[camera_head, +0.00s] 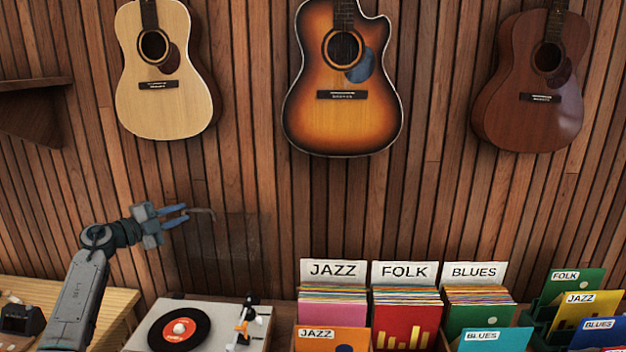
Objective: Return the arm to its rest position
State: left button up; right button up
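My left arm comes in from the lower left, and its gripper (186,213) is raised above the turntable (215,312), in front of the wooden slat wall. Its two blue fingers are apart, with nothing visible between them. A small curved grey piece (205,212) shows just beyond the fingertips, by the top edge of a see-through upright panel (225,255) behind the turntable. I cannot tell whether the fingers touch it. A black record with a red label (179,330) lies on the turntable. My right gripper is not in view.
Record bins with JAZZ (333,271), FOLK (404,273) and BLUES (473,273) cards stand to the right. Three guitars hang on the wall, the middle one sunburst (341,120). A dark shelf (32,112) juts out at left. A wooden counter (105,300) lies beside my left arm.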

pick_arm(q)
jog(key=s+d+f+n+y, duration=0.1)
jog(key=s+f+n+y, duration=0.9)
jog(key=s+f, duration=0.4)
jog(key=s+f+n+y, duration=0.7)
jog(key=s+f+n, duration=0.5)
jog(key=s, duration=0.4)
jog(key=s+d+f+g+h, duration=0.1)
jog(key=s+d+f+g, duration=0.15)
jog(key=s, duration=0.65)
jog(key=s+d+f+g+h, duration=0.2)
jog(key=s+d+g, duration=0.2)
jog(key=s, duration=0.5)
jog(key=s+d+f+g+h, duration=0.1)
jog(key=s+d+f+g, duration=0.2)
jog(key=s, duration=0.5)
jog(key=a+f+g+b, duration=0.2)
jog(key=a+f, duration=0.1)
jog(key=f, duration=3)
jog(key=s+a+f+g+b, duration=0.1)
jog(key=s+f+b, duration=0.1)
jog(key=s+f, duration=1.7)
jog(key=shift+f+n, duration=0.35)
jog(key=shift+n, duration=0.05)
